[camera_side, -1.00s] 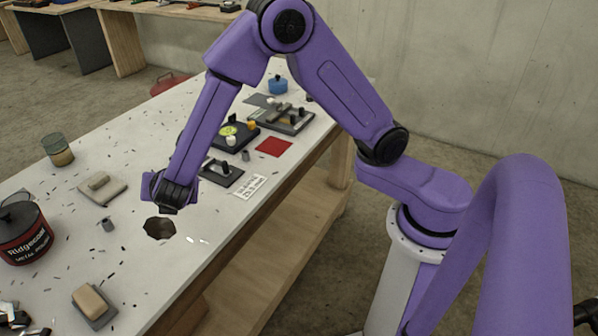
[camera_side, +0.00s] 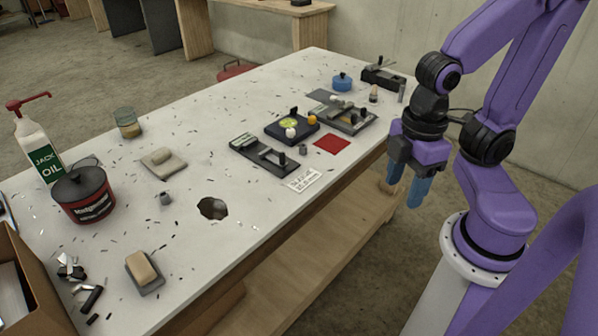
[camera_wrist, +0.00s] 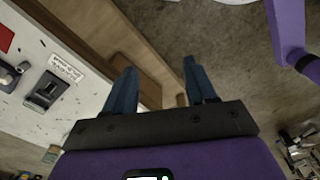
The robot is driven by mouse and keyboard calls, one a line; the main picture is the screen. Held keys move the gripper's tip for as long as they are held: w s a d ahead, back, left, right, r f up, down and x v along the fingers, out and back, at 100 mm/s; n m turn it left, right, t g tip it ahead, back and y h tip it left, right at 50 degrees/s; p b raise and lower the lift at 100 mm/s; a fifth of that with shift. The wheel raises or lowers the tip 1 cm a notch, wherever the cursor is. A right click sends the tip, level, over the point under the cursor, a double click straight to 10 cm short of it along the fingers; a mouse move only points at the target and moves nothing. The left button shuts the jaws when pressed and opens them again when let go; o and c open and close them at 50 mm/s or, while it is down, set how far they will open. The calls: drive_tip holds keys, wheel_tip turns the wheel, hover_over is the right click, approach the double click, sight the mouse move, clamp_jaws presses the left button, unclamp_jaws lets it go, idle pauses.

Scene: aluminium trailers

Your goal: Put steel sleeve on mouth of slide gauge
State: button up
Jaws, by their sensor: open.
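A small grey metal cylinder (camera_side: 165,198), which looks like the steel sleeve, stands on the white table left of the dark hole. Another small grey cylinder (camera_side: 303,149) stands near the red square; I cannot tell for sure which is the sleeve. A flat dark device with a slot and black knob (camera_side: 265,155), likely the slide gauge, lies behind the white label; a dark slotted block also shows in the wrist view (camera_wrist: 47,90). My gripper (camera_side: 405,186) is open and empty, blue fingers pointing down, beyond the table's right edge. Its fingers show apart in the wrist view (camera_wrist: 160,66).
A dark hole (camera_side: 212,208) breaks the tabletop. A dial box (camera_side: 290,127), a grey tray fixture (camera_side: 345,118), a red square (camera_side: 331,144) and a white label (camera_side: 304,180) lie near the gauge. A dark red can (camera_side: 84,194) and oil bottle (camera_side: 38,150) stand left.

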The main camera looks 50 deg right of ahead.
drive_tip(key=shift+w, duration=0.15)
drive_tip(key=w+a+f+n+t+h, duration=0.1)
drive_tip(key=w+a+f+n+t, duration=0.15)
drive_tip(key=w+a+n, duration=0.75)
drive_tip(key=w+a+f+n+t, duration=0.2)
drive_tip(key=w+a+n+t, duration=0.3)
drive_tip(key=w, duration=1)
drive_tip(key=w+a+f+n+t+h, duration=0.1)
drive_tip(key=w+a+f+n, duration=0.1)
drive_tip(key=w+a+n, duration=0.65)
drive_tip(key=m, duration=0.2)
approach(163, 195)
drive_tip(key=x, duration=0.3)
drive_tip(key=shift+w+d+f, duration=0.15)
drive_tip(key=shift+d, duration=0.3)
drive_tip(key=shift+a+x, duration=0.15)
drive_tip(key=shift+x, duration=1.15)
drive_tip(key=shift+a+x, duration=0.2)
drive_tip(key=shift+x, duration=1.1)
clamp_jaws()
